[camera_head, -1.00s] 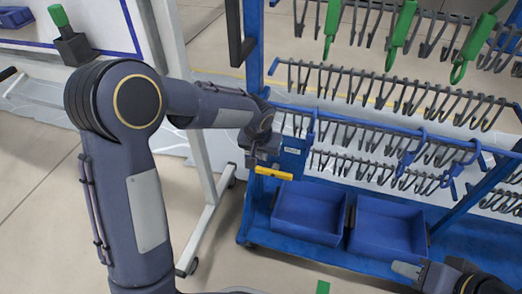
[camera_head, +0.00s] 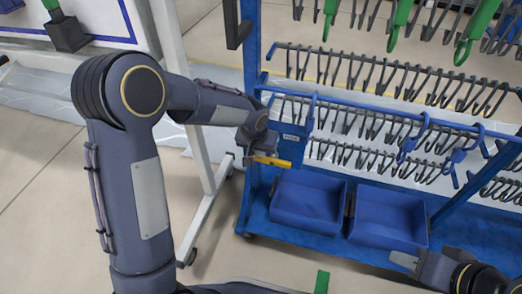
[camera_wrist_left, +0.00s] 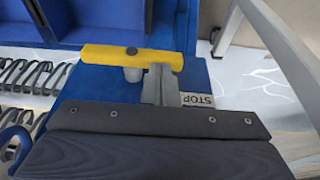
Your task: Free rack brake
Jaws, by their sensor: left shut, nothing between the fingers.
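The yellow brake handle (camera_head: 270,161) sits on the blue rack's left post area, just above the left blue bin, and lies nearly level. It also shows in the wrist view as a yellow bar (camera_wrist_left: 105,54) with a dark round spot. My left gripper (camera_head: 250,158) is shut and empty at the handle's left end. In the wrist view its grey fingertips (camera_wrist_left: 160,84) reach the bar's right part and seem to touch it; contact is not certain. A STOP label (camera_wrist_left: 198,100) is beside the fingers. My right gripper (camera_head: 404,261) is at the lower right, its finger gap unclear.
The blue rack (camera_head: 256,205) carries rows of dark hooks, with green hooks above and blue hooks at the right. Two blue bins, left (camera_head: 308,200) and right (camera_head: 388,219), sit on its base. A white-framed stand (camera_head: 205,215) is close to the left arm.

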